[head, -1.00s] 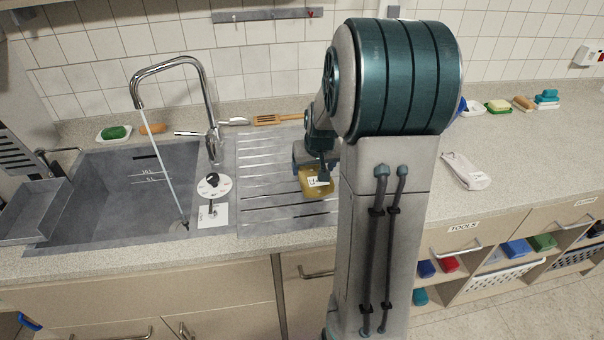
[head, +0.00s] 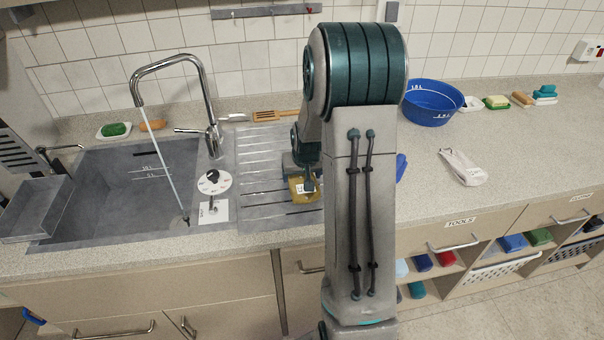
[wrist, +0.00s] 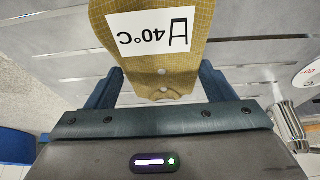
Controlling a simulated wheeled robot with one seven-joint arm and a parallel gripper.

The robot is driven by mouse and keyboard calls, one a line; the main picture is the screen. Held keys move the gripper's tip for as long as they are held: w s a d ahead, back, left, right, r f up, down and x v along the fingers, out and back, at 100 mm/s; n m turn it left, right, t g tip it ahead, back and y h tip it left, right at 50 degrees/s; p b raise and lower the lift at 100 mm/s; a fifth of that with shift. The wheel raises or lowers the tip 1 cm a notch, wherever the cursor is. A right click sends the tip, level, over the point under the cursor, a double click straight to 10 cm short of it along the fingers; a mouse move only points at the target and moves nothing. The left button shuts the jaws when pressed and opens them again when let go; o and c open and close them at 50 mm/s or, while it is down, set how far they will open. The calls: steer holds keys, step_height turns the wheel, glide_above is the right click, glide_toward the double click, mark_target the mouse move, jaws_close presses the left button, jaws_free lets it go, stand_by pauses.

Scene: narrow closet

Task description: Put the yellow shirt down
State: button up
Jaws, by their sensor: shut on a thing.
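The yellow shirt (head: 303,189) is a small folded yellow cloth with a fine check, over the ribbed metal drainboard beside the sink. In the wrist view the shirt (wrist: 160,62) shows a white label reading 40°C and sits between my two fingers. My gripper (head: 302,176) is shut on the shirt, low over the drainboard; the wrist view shows its fingers (wrist: 160,88) on either side of the cloth. I cannot tell whether the shirt touches the drainboard. My arm hides part of the drainboard's right side.
The grey sink (head: 120,190) with a running tap (head: 180,85) lies left of the drainboard (head: 262,208). A blue bowl (head: 432,104) and a pale cloth (head: 463,167) are on the counter to the right. The right counter has free room.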

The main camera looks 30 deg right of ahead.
steer(key=shift+f, duration=0.2)
steer(key=o, duration=1.3)
steer(key=shift+r, duration=0.1)
steer(key=shift+c, duration=0.2)
steer(key=shift+r, duration=0.1)
steer(key=shift+r, duration=0.15)
steer(key=b+v, duration=0.1)
steer(key=v, duration=1.1)
steer(key=s+a+r+n, duration=0.1)
steer(key=s+a+r, duration=0.1)
steer(key=s+a, duration=0.5)
steer(key=s+a+r+n+g+y, duration=0.1)
steer(key=s+a, duration=0.6)
steer(key=s, duration=0.7)
steer(key=shift+a+r+n, duration=0.35)
steer(key=shift+r+n, duration=0.2)
steer(key=shift+n, duration=0.05)
